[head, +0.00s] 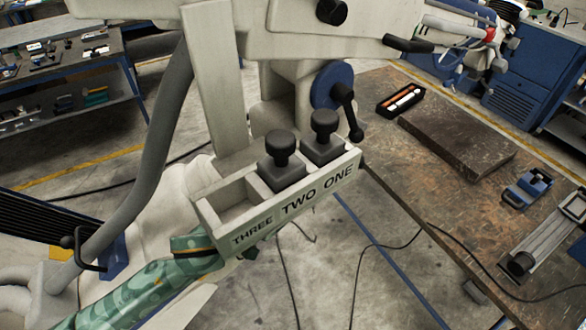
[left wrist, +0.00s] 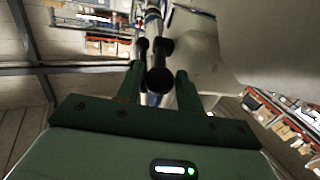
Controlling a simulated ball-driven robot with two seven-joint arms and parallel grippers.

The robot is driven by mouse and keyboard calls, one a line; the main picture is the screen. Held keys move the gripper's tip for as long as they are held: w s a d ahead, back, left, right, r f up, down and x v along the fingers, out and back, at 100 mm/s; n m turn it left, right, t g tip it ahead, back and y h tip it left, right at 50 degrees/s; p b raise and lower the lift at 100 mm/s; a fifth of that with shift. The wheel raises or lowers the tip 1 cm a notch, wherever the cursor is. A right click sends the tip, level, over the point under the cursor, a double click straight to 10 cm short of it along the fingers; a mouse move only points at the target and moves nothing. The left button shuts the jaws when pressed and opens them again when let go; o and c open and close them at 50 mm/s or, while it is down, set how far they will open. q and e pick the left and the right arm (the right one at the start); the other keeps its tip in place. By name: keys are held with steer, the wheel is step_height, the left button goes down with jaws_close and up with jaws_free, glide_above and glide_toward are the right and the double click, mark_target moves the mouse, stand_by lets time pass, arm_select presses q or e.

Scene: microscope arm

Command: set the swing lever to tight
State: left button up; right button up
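A black lever (head: 347,103) with a ball end sits on a blue round hub (head: 331,85) on the pale microscope arm in the head view; it hangs down to the right. I cannot tell its setting. My green left arm comes in from the lower left, and its gripper end is hidden behind the labelled tray. In the left wrist view my left gripper (left wrist: 158,88) is open, its two green fingers apart. A black ball knob (left wrist: 159,81) shows between them; I cannot tell whether they touch it or which lever it belongs to. My right gripper is not in view.
A pale tray (head: 246,236) marked THREE, TWO, ONE holds two black knobbed blocks (head: 281,165) in TWO and ONE; THREE is empty. A worn workbench (head: 400,185) stands at right with a dark slab (head: 455,140). Cables cross the floor.

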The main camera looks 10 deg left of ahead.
arm_select(q)
steer(key=shift+x, duration=1.05)
steer(key=shift+w+d, duration=0.15)
steer(key=shift+w, duration=0.05)
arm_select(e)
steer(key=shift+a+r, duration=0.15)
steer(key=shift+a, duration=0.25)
